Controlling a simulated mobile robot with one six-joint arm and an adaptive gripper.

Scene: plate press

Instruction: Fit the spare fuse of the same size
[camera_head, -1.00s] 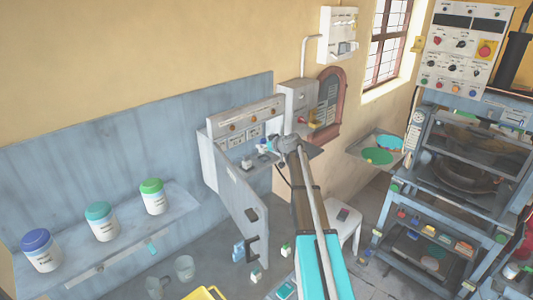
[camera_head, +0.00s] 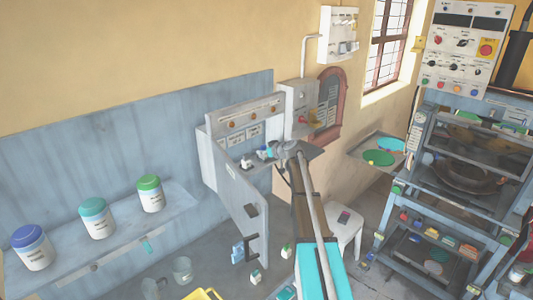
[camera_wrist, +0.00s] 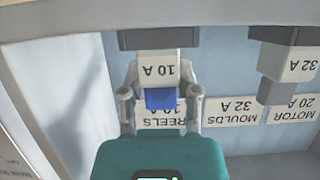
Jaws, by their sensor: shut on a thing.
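My gripper (camera_wrist: 160,101) is shut on a white fuse (camera_wrist: 158,68) marked 10 A with a blue end, seen upside down in the wrist view. The fuse's far edge meets a dark holder (camera_wrist: 150,38) above the label reading REELS; how deep it sits is hidden. A fuse marked 32 A (camera_wrist: 291,62) with a grey end is at the right, by the MOTOR 20 A label (camera_wrist: 293,108). In the head view my gripper (camera_head: 272,151) is inside the open grey fuse box (camera_head: 212,160), its fingers hard to make out.
The box door (camera_head: 240,195) hangs open towards the front. Jars with blue, teal and green lids (camera_head: 151,196) stand on the left shelf. Small blocks (camera_head: 256,276) lie below the door, near clear cups (camera_head: 183,270). A white stool (camera_head: 345,222) stands right of my arm.

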